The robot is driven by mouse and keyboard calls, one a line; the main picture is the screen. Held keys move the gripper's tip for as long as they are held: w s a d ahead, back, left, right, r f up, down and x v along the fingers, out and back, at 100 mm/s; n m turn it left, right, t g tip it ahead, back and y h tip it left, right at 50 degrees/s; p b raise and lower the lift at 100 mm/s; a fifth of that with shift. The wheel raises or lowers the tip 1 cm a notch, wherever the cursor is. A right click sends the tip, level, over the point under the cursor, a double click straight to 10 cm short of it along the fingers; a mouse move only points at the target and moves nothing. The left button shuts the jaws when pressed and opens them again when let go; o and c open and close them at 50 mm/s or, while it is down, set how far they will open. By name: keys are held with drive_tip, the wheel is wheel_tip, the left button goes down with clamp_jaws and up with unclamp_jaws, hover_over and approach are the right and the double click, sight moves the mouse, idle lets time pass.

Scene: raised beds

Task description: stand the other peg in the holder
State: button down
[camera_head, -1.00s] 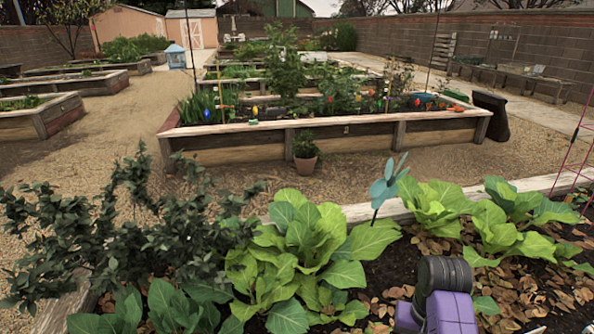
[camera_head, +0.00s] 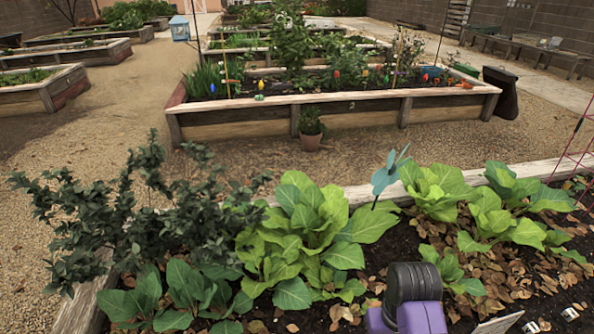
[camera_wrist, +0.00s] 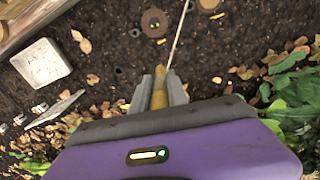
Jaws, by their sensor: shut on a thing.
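In the wrist view, my gripper (camera_wrist: 160,88) is shut on a yellowish-brown peg (camera_wrist: 159,92). The peg shows between the grey fingers, above the dark soil; its lower end is hard to make out. A brown round piece (camera_wrist: 155,22) with a darker middle lies on the soil ahead of the fingers, apart from them. A pale square block (camera_wrist: 42,62) with faint marks lies to the left. I cannot tell which of these, if either, is the holder, and no other peg is clearly seen. The head view shows my purple arm, but not the fingertips.
A thin pale rod (camera_wrist: 181,30) rises close right of the fingers. A flat grey plate (camera_wrist: 55,108) and small pale cylinders lie left. Leafy greens (camera_wrist: 295,100) crowd the right. In the head view, lettuce (camera_head: 300,230) and a teal pinwheel-like ornament (camera_head: 388,172) stand beyond my arm.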

drive_tip(key=s+r+p, duration=0.3)
drive_tip(key=r+p, duration=0.1)
drive_tip(key=r, duration=0.1)
drive_tip(key=shift+s+d, duration=0.15)
drive_tip(key=shift+s, duration=0.15)
